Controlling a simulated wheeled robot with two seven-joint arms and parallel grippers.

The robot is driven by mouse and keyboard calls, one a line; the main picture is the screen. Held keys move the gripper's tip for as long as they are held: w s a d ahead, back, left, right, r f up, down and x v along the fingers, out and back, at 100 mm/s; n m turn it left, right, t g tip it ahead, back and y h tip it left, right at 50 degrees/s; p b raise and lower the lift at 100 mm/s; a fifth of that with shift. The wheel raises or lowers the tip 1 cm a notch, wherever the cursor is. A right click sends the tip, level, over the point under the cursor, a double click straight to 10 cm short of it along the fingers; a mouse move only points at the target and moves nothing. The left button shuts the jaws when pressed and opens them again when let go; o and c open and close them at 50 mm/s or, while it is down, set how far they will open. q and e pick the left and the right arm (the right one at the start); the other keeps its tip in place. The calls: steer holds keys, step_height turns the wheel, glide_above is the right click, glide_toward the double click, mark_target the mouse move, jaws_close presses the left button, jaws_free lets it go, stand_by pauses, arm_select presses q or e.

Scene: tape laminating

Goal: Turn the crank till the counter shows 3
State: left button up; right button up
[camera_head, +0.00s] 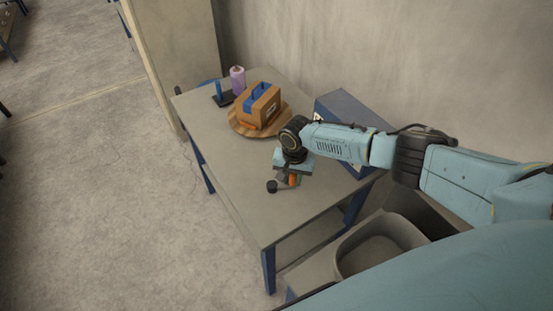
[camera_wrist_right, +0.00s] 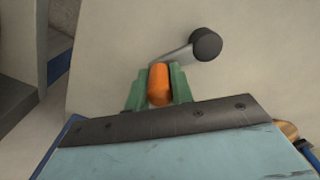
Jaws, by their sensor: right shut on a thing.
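My right gripper (camera_head: 288,180) is over the near part of the table. In the right wrist view its green fingers (camera_wrist_right: 158,88) are shut on an orange handle (camera_wrist_right: 159,82). A thin grey crank arm (camera_wrist_right: 172,58) runs from beside the handle to a round black end (camera_wrist_right: 206,44). In the head view the orange handle (camera_head: 293,181) and the round black end (camera_head: 271,186) show just below the gripper. I see no readable counter. My left gripper is not in view.
The grey table (camera_head: 240,195) has free room at its left and near end. A wooden box with blue parts (camera_head: 258,106) stands on a round wooden board (camera_head: 236,125).

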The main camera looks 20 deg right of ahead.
steer(key=shift+w+f, duration=0.1)
stand_by(0.3)
steer(key=shift+w+d+b, duration=0.15)
steer(key=shift+w+b, duration=0.85)
steer(key=shift+b, duration=0.05)
steer(key=shift+w+b, duration=0.4)
steer(key=shift+w, duration=0.15)
steer(key=shift+d, duration=0.1)
